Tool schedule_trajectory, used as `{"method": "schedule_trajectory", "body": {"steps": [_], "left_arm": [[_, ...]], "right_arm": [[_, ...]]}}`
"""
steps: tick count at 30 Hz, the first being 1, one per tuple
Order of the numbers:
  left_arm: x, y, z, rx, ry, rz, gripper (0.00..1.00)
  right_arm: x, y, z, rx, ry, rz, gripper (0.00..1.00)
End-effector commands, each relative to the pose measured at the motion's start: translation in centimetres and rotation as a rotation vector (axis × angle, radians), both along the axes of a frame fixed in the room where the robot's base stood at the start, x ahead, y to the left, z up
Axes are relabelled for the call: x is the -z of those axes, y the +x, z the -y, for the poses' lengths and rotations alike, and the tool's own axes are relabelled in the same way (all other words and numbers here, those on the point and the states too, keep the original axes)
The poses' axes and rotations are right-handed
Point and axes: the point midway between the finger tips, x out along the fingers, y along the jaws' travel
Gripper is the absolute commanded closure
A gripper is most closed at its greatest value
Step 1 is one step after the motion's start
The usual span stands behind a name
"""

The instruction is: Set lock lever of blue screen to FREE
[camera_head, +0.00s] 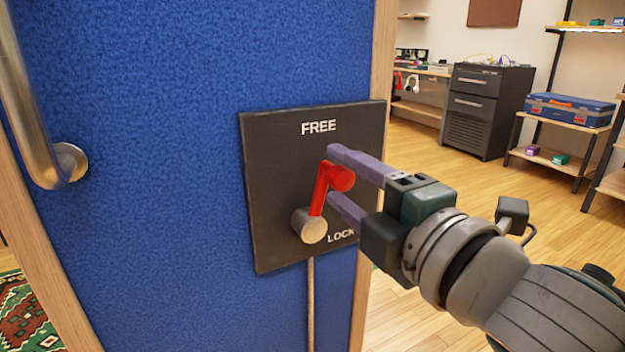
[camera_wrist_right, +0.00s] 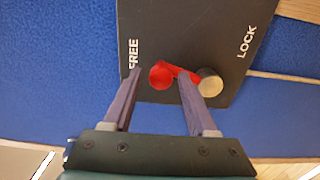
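The blue screen (camera_head: 160,150) fills the left and middle of the head view. A dark plate (camera_head: 268,200) on it reads FREE at the top and LOCK at the lower right. The red lock lever (camera_head: 321,190) rises from a metal pivot (camera_head: 312,228), tilted slightly right, its knob pointing up toward FREE. My right gripper (camera_head: 333,174) is open, one purple finger above the knob and one below. My left gripper is out of view.
A metal handle (camera_head: 30,110) is on the screen at the left. A thin rod (camera_head: 310,300) runs down below the plate. Behind at the right stand a dark cabinet (camera_head: 485,110) and a shelf with a blue case (camera_head: 570,108). The wooden floor between is clear.

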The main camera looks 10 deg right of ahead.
Motion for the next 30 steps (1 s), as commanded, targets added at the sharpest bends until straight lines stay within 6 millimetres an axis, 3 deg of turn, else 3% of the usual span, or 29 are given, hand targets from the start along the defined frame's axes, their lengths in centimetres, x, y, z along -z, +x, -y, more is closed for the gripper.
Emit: {"method": "schedule_trajectory", "body": {"steps": [11, 24, 30], "left_arm": [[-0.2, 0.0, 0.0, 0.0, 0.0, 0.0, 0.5], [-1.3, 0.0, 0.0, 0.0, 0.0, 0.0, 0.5], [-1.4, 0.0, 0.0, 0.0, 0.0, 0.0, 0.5]], "right_arm": [[0.0, -0.5, 0.2, 0.001, 0.001, -0.003, 0.37], [0.0, -7.3, 2.7, 0.001, 0.001, -0.003, 0.37], [0.0, -9.0, 3.3, 0.0, 0.001, -0.001, 0.37]]}}
